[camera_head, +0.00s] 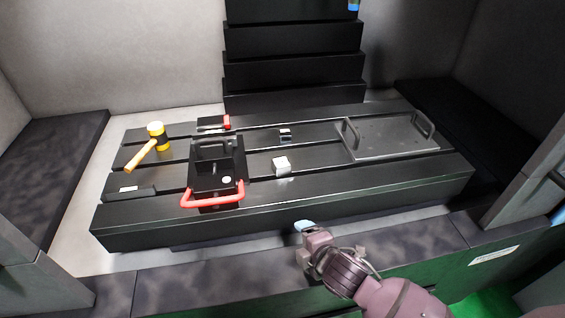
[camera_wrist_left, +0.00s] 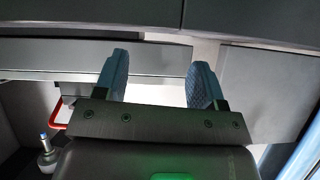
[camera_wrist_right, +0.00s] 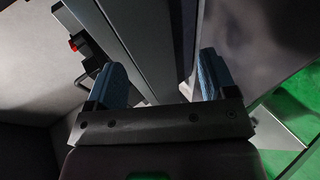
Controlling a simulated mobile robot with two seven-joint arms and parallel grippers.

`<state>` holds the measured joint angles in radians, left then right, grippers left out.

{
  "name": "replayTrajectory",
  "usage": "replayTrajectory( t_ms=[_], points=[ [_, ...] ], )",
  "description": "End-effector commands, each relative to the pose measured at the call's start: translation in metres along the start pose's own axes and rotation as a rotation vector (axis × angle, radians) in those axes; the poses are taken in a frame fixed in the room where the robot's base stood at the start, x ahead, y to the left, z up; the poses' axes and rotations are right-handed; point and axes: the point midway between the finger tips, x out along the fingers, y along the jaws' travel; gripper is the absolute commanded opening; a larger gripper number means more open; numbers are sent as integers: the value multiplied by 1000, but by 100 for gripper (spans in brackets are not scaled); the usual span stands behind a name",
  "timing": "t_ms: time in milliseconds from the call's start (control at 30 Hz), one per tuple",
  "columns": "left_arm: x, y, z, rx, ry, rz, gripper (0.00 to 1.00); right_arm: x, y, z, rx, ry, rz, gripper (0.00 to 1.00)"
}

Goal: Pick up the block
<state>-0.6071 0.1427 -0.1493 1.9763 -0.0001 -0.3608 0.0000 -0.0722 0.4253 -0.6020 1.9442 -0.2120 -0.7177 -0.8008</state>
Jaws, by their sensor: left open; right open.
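A small pale metal block (camera_head: 281,165) sits on the dark slotted table, right of the black fixture with the red handle. A smaller dark block with a light top (camera_head: 285,135) sits behind it. Which one the task means is not clear. My right gripper (camera_head: 306,228) is in front of the table's front edge, apart from both blocks. Its blue fingers are open and empty in the right wrist view (camera_wrist_right: 163,80). My left gripper (camera_wrist_left: 160,82) is open and empty in its own wrist view and outside the head view. I cannot make out either block in the wrist views.
The black fixture (camera_head: 205,180) with its red handle stands left of the blocks. A grey plate with two handles (camera_head: 390,139) is at the right. The slotted table (camera_head: 340,208) has clear room at its front right.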

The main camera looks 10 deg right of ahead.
Motion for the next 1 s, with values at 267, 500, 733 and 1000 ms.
replayTrajectory(
  t_ms=[267,500,733,1000],
  points=[
    [-12,-2,-12,-1,-9,-1,64,17,61,-14,-740,-26,41,78],
    [-19,-2,-18,-4,-20,0,64,27,104,-2,-1307,-122,59,78],
    [-22,-2,-20,-4,-25,0,64,31,129,10,-1603,-197,56,78],
    [-22,-2,-20,-4,-23,0,64,53,136,14,-1667,-210,59,78]
  ],
)
